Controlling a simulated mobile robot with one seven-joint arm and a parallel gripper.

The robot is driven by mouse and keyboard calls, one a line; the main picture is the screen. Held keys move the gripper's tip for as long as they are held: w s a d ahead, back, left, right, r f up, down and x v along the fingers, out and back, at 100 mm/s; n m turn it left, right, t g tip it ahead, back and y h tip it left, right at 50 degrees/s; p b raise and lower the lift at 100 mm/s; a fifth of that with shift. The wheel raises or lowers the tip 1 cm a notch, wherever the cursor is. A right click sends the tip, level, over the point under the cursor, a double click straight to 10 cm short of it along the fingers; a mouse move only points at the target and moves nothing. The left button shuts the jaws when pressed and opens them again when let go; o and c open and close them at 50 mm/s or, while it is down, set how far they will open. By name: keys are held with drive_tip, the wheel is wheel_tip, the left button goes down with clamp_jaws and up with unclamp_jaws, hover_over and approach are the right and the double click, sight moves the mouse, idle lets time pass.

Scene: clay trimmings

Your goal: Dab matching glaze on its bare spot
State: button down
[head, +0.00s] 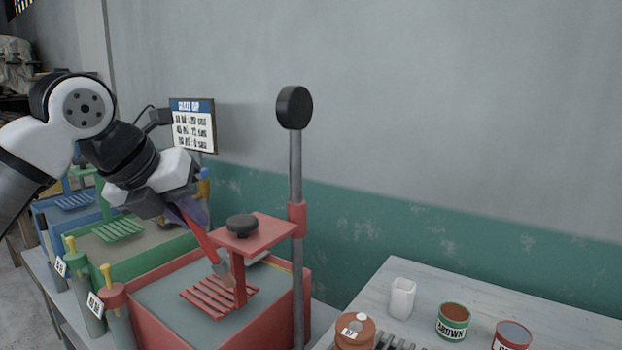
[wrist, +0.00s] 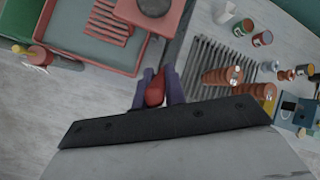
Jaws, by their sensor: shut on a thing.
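My gripper (head: 188,212) is shut on a red-handled tool, probably a brush (head: 206,243). The tool slants down to the right, and its brownish-grey tip shows in front of the red stand over the red glaze basin (head: 160,328). I cannot tell whether the tip touches anything. In the wrist view the purple fingers (wrist: 158,88) close around the red handle (wrist: 155,93). A green can marked BROWN (head: 453,322) and a red can (head: 511,336) stand on the right table. No bare spot is discernible.
A slatted red rack (head: 205,298) hangs in the red basin beside a tall grey post (head: 296,170). Green (head: 170,248) and blue basins stand behind. A white cup (head: 402,297) stands on the right table (head: 480,290). A dark grate (wrist: 212,55) lies near the pots.

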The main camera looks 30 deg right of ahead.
drive_tip(key=s+d+r+m+g+p, duration=0.1)
drive_tip(key=s+d+r+m+g, duration=0.15)
drive_tip(key=s+d, duration=0.5)
drive_tip(key=s+d+r+m+g+p, duration=0.1)
drive_tip(key=s+d+r+m+g, duration=0.1)
drive_tip(key=s+d+m, duration=0.5)
drive_tip(key=shift+w+d+f+n+t+h+b, duration=0.1)
drive_tip(key=shift+w+d+f+n+h+b, duration=0.15)
drive_tip(key=shift+f+n+b, duration=0.4)
drive_tip(key=shift+w+d+f+n+t+b, duration=0.15)
drive_tip(key=shift+d+f+n+b, duration=0.25)
drive_tip(key=shift+f+b, duration=0.6)
drive_tip(key=shift+w+d+f+n+h+b, duration=0.2)
drive_tip(key=shift+f+n+b, duration=0.35)
drive_tip(key=shift+f, duration=0.4)
drive_tip(key=shift+f+b, duration=0.3)
drive_tip(key=shift+f, duration=0.1)
drive_tip(key=shift+r, duration=0.15)
wheel_tip(320, 180, up, 6)
drive_tip(key=p, duration=0.5)
idle(1.1)
